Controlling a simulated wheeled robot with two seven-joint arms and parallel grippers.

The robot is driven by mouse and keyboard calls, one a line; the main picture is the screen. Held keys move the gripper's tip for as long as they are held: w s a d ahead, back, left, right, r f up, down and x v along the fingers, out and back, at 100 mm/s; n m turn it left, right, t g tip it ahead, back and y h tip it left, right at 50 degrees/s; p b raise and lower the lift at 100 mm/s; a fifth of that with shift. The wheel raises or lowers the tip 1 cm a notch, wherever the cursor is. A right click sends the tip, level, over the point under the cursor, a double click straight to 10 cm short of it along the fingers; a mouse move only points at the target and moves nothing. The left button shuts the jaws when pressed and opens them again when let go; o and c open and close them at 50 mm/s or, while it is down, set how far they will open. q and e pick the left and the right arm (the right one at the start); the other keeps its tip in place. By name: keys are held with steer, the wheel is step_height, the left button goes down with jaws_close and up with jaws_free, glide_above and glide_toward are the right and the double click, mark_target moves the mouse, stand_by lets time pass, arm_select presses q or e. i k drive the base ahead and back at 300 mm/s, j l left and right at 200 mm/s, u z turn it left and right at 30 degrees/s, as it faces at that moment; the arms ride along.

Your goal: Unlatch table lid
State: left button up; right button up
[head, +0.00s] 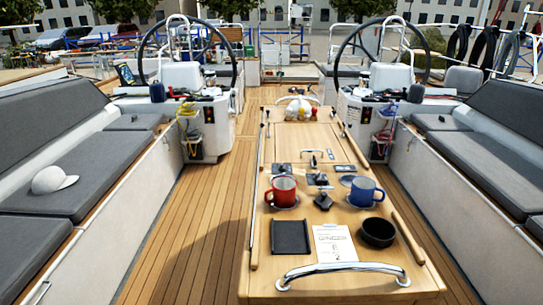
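The wooden cockpit table (262,285) runs away from me along the middle of the deck. A flat wooden lid panel (290,139) forms its far part, and it looks shut. A small curved metal handle (313,156) sits near the panel's near edge. Small dark fittings (318,180) lie on the table just nearer than the handle. I cannot tell from here which piece is the latch or how it is set. Neither of my grippers shows in the head view.
On the table stand a red mug (283,189), a blue mug (363,190), a black bowl (378,233), a black tray (291,237) and a printed sheet (335,245). A chrome rail (343,268) crosses the near end. Grey-cushioned benches (95,165) flank the clear deck (185,240).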

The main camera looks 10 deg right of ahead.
mark_target(314, 160)
steer(key=i+j+u, duration=0.25)
steer(key=j+u, duration=0.2)
steer(key=i+j+u, duration=0.35)
steer(key=u, duration=0.15)
steer(key=i+j+z, duration=0.15)
steer(key=i, duration=0.45)
steer(key=i+l+z, duration=0.1)
steer(key=i+z, duration=0.55)
steer(key=z, duration=0.15)
steer(key=i+z, duration=0.65)
steer(key=z, duration=0.15)
steer(key=i+j+z, duration=0.1)
steer(key=i+z, duration=0.15)
steer(key=z, duration=0.15)
steer(key=i+j+z, duration=0.15)
steer(key=z, duration=0.25)
steer(key=i+j+z, duration=0.25)
steer(key=z, duration=0.2)
steer(key=i+j+z, duration=0.25)
steer(key=i+j, duration=0.1)
steer(key=j, duration=0.05)
